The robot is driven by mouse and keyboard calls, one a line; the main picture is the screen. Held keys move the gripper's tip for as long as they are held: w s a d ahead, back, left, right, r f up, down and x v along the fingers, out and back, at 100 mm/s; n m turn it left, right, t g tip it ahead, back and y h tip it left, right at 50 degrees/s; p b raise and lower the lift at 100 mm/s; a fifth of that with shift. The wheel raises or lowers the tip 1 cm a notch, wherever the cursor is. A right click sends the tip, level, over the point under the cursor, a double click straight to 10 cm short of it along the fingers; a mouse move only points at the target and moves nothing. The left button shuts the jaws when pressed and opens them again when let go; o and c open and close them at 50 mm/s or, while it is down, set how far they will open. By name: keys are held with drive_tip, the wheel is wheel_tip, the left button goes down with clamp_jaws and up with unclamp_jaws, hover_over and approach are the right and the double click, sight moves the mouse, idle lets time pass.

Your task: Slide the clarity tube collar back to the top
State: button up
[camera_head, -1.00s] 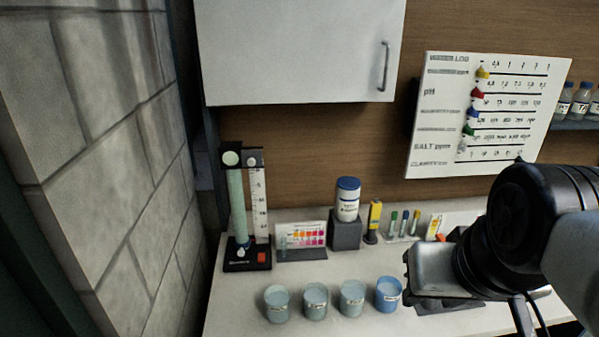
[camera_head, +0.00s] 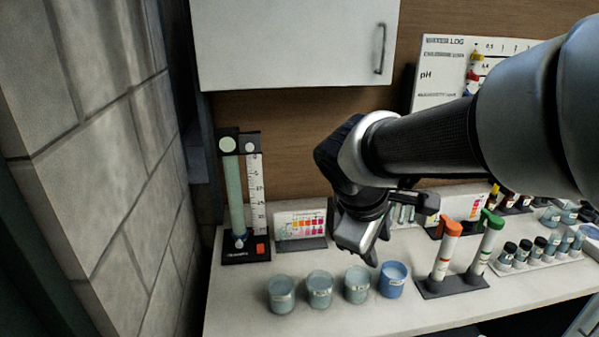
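The clarity tube (camera_head: 235,190) stands upright at the counter's left, pale green, on a black base with a red patch. A white scale strip (camera_head: 256,195) runs up its right side, under a black head with two pale round discs. A small blue-and-white piece (camera_head: 239,240) sits at the tube's foot; I cannot tell for sure whether it is the collar. My gripper (camera_head: 368,258) hangs in the middle of the view, pointing down, to the right of the tube and apart from it. Its fingers are too dark and small to show whether they are open.
Several cups (camera_head: 320,290) stand in a row at the counter's front, close below my gripper. A colour chart (camera_head: 300,228) stands just right of the tube. Capped tubes in a rack (camera_head: 450,287) are farther right. A cabinet (camera_head: 295,45) hangs above; a block wall (camera_head: 95,170) bounds the left.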

drive_tip(key=w+a+f+n+t+h+b, duration=0.2)
drive_tip(key=w+a+f+n, duration=0.5)
drive_tip(key=a, duration=0.2)
drive_tip(key=n+t+y+b, duration=0.35)
drive_tip(key=n+t, duration=0.25)
drive_tip(key=n, duration=0.9)
approach(239, 245)
drive_tip(key=v, duration=0.4)
drive_tip(key=shift+s+f, duration=0.1)
drive_tip(key=shift+f, duration=0.2)
drive_tip(key=shift+a+f+t+h, duration=0.1)
drive_tip(key=shift+a+t+h, duration=0.15)
drive_tip(key=shift+a+t, duration=0.05)
drive_tip(key=b+x, duration=0.1)
drive_tip(key=x, duration=1.1)
clamp_jaws()
